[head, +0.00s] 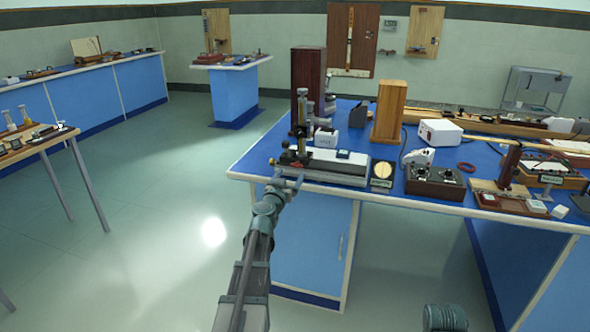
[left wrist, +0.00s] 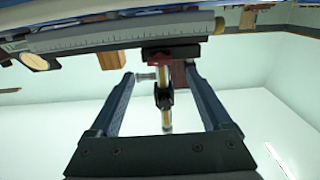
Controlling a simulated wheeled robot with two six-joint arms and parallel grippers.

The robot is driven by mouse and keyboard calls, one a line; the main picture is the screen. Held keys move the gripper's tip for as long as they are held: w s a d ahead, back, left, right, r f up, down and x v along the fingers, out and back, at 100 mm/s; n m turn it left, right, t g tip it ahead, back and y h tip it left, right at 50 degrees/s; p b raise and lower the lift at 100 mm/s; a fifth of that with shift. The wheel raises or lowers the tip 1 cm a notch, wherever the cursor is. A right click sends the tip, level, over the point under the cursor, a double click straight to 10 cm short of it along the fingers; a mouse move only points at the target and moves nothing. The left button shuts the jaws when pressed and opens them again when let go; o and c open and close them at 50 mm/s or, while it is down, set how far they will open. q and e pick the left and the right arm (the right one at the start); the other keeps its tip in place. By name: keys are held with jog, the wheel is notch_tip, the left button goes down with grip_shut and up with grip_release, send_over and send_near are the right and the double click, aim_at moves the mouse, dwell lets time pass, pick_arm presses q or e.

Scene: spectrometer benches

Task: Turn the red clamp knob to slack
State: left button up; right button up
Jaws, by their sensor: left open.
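A travelling microscope stands at the near left corner of the blue bench. Its upright brass and black column (head: 301,118) rises from a long grey scale base (head: 325,168). My left gripper (head: 286,180) is open, low at the left end of this base. In the left wrist view, the open jaws (left wrist: 160,72) frame the brass tube (left wrist: 163,98) and a small silver knob (left wrist: 145,76), with nothing gripped. A dark reddish carriage part (left wrist: 170,54) sits by the scale. I cannot clearly pick out the red clamp knob. My right gripper is out of view.
Right of the base stand a round dial on a block (head: 382,172), a dark control box (head: 435,182) and a wooden stand (head: 497,195). A tall dark cabinet (head: 307,75) and a wooden box (head: 388,112) are behind.

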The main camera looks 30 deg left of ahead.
aim_at(296, 167)
pick_arm(q)
jog(key=x, duration=0.6)
jog(key=shift+d, duration=0.1)
grip_shut()
